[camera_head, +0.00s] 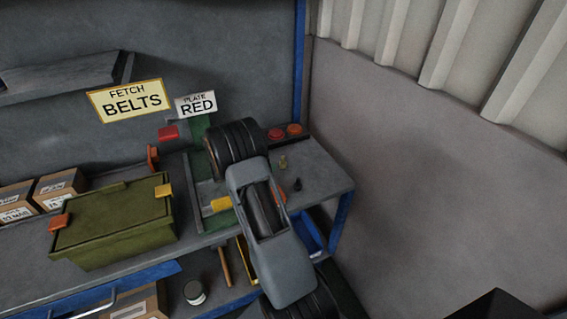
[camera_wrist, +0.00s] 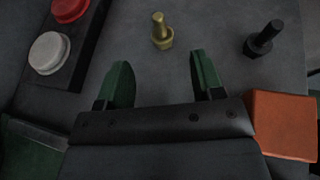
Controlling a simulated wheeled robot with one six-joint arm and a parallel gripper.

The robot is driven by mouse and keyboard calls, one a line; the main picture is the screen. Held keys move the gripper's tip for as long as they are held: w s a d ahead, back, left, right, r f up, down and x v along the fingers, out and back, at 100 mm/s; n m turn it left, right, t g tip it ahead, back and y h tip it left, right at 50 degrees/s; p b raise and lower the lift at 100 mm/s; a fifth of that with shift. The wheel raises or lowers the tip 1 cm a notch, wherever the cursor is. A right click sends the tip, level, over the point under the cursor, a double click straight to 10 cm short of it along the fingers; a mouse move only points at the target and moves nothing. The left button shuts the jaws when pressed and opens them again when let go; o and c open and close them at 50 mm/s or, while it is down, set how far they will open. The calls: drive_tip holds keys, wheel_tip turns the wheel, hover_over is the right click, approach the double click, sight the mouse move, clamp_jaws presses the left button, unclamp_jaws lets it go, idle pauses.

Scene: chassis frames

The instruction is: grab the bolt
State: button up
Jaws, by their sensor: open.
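Two bolts stand upright, head down, on the grey bench top. A brass-coloured bolt (camera_wrist: 161,32) is at the top middle of the wrist view, and it also shows in the head view (camera_head: 283,162). A black bolt (camera_wrist: 263,40) is to its right, also in the head view (camera_head: 297,185). My gripper (camera_wrist: 163,75) has its two green fingers apart with nothing between them. The brass bolt is beyond the fingertips, roughly in line with the gap. The black bolt is beyond and right of the right finger. In the head view my arm hides the gripper.
An orange block (camera_wrist: 284,125) is close to the right of my gripper. A dark box with red and white buttons (camera_wrist: 50,50) is at the upper left of the wrist view. A green lidded crate (camera_head: 115,215) stands left on the bench (camera_head: 325,178).

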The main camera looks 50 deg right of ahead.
sight(282, 162)
drive_tip(key=shift+p+x, duration=0.9)
drive_tip(key=shift+x, duration=3.45)
drive_tip(key=shift+a+f, duration=0.15)
drive_tip(key=shift+c, duration=0.4)
drive_tip(key=c, duration=0.9)
drive_tip(key=shift+c, duration=0.3)
